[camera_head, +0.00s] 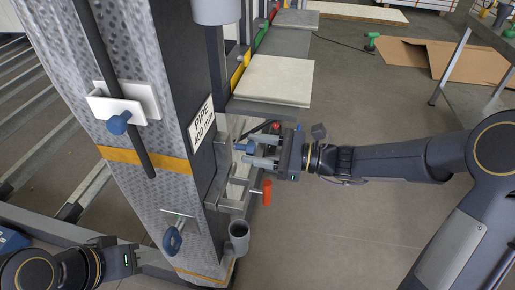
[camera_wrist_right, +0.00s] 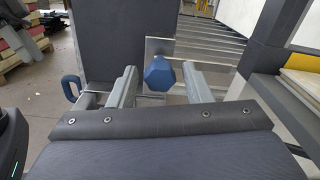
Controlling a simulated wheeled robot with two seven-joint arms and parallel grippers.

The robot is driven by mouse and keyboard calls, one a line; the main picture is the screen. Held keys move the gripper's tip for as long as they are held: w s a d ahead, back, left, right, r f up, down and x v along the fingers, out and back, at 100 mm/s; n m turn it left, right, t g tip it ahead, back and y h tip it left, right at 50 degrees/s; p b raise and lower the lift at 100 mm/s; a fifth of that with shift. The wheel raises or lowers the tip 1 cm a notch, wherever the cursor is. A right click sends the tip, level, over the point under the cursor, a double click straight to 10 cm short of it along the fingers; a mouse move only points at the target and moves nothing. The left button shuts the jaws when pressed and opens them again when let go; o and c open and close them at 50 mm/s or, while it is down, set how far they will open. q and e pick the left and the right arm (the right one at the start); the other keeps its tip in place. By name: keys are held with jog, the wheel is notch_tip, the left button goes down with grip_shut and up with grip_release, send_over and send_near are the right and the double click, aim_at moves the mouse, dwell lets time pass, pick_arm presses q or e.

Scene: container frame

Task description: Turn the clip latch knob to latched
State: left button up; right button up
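A blue faceted knob (camera_head: 245,147) sits on a grey metal bracket on the right side of the patterned column. It also shows in the right wrist view (camera_wrist_right: 160,73). My right gripper (camera_head: 255,149) is open, with one finger on each side of this knob; gaps show in the wrist view. Another blue knob (camera_head: 119,122) sits on a white clip (camera_head: 125,102) around a black rod on the column's front. I cannot tell which is the clip latch knob. My left gripper (camera_head: 145,258) is at the lower left, near the column's base; its fingertips are unclear.
A blue loop handle (camera_head: 172,240) sits low on the column, also seen in the right wrist view (camera_wrist_right: 70,88). An orange handle (camera_head: 267,192) and a grey cup (camera_head: 238,238) are below my right gripper.

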grip_shut()
jog(key=shift+r+m+p, duration=0.2)
jog(key=shift+m+p, duration=0.3)
jog(key=shift+p, duration=0.45)
jog(key=m+p, duration=1.2)
jog(key=p, duration=0.4)
jog(key=m+p, duration=0.2)
jog(key=shift+m, duration=0.3)
jog(key=shift+f+m+p, duration=0.2)
jog(key=shift+m+p, duration=0.8)
jog(key=shift+m, duration=0.1)
jog(key=shift+f, duration=0.1)
